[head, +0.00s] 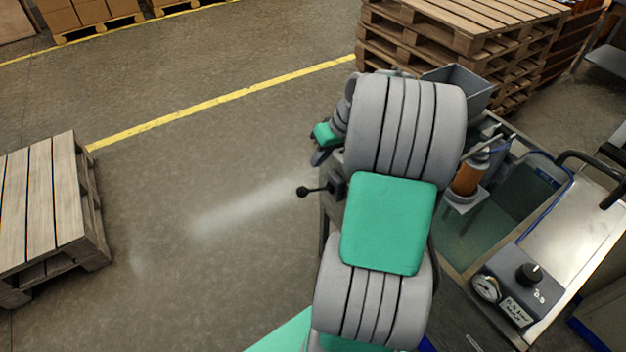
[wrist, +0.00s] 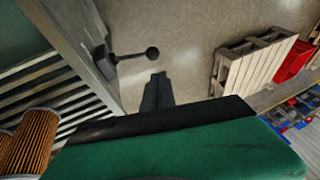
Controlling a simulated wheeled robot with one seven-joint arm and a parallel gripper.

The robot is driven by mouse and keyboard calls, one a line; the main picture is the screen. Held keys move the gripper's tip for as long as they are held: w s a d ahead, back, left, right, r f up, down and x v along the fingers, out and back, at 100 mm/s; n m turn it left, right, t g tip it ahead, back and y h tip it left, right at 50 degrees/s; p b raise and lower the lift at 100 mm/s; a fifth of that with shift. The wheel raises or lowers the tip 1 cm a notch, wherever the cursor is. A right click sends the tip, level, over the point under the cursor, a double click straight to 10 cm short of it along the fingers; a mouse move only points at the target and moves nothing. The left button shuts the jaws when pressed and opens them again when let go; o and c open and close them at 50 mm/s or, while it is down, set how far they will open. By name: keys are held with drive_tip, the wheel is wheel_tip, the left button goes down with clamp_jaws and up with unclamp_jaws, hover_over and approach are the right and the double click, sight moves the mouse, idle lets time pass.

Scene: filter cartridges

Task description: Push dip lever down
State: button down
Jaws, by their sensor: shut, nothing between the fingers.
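The dip lever is a short dark rod with a black ball knob (head: 303,191) on a dark bracket at the tank's left side, sticking out to the left. In the wrist view the lever's knob (wrist: 152,53) is just beyond my fingertips, and the rod looks about level. My gripper (head: 319,158) is partly hidden behind my arm in the head view, its dark tips above the knob in the picture. In the wrist view my gripper (wrist: 158,77) is shut and empty. A gap shows between tips and knob there; I cannot tell the height difference.
An orange pleated cartridge (head: 467,179) stands over the greenish tank (head: 500,205). Cartridges (wrist: 33,143) also show in the wrist view. A panel with a gauge (head: 487,288) and knob is at right. Pallets stand at left (head: 45,215) and behind (head: 450,40). Floor left of the lever is clear.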

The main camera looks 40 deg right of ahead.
drive_tip(key=s+d+f, duration=0.2)
drive_tip(key=d, duration=0.4)
drive_tip(key=a+r+p+x, duration=0.1)
drive_tip(key=a+x, duration=0.1)
drive_tip(key=x, duration=1.1)
drive_tip(key=shift+w+a+t+p, duration=0.25)
drive_tip(key=shift+a+t+p, duration=0.05)
drive_tip(key=shift+t+p, duration=0.1)
drive_tip(key=shift+f+b, duration=0.25)
drive_tip(key=shift+b, duration=0.05)
